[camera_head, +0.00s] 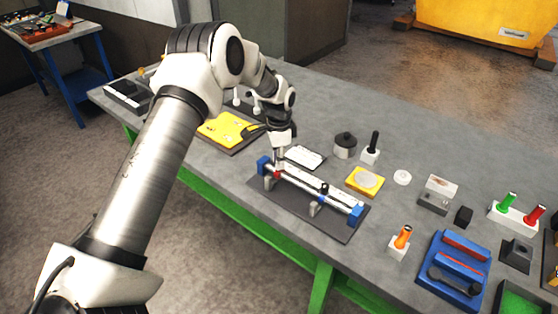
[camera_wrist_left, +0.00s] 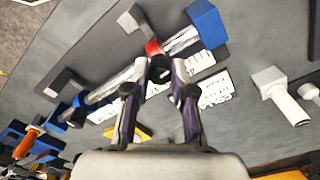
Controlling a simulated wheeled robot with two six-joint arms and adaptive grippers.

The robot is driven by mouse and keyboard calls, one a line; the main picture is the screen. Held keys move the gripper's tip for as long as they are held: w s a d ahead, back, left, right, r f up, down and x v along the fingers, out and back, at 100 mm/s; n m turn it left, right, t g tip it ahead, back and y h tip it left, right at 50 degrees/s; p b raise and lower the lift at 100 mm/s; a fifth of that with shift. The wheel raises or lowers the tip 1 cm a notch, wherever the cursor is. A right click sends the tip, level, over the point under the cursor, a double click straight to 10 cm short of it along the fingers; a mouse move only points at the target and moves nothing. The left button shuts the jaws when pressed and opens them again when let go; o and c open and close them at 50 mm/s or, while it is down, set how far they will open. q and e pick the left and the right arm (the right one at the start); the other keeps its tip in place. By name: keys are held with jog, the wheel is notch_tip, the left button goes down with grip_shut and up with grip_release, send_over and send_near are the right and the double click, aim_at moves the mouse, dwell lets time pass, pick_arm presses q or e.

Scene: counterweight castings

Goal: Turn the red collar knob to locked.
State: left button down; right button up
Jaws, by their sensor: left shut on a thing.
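The rod fixture (camera_head: 308,188) is a bright rod between blue end blocks on a dark base plate (camera_head: 330,222). It also shows in the wrist view, with one blue end block (camera_wrist_left: 207,24) near the top. The red collar knob (camera_wrist_left: 153,47) sits on the rod near that block; a bit of its red shows in the head view (camera_head: 277,174). My left gripper (camera_head: 278,164) is over this end of the rod, its fingers pointing down. In the wrist view its fingertips (camera_wrist_left: 163,68) are closed at the collar and partly hide it. My right gripper is not in view.
A white printed card (camera_head: 305,157) lies behind the fixture. A yellow plate (camera_head: 222,128) lies to the left, partly behind my arm.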

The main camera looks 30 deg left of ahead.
pick_arm(q)
jog(key=shift+f+m, duration=0.1)
jog(key=shift+m, duration=0.6)
jog(key=c, duration=1)
grip_release()
notch_tip(320, 180, up, 12)
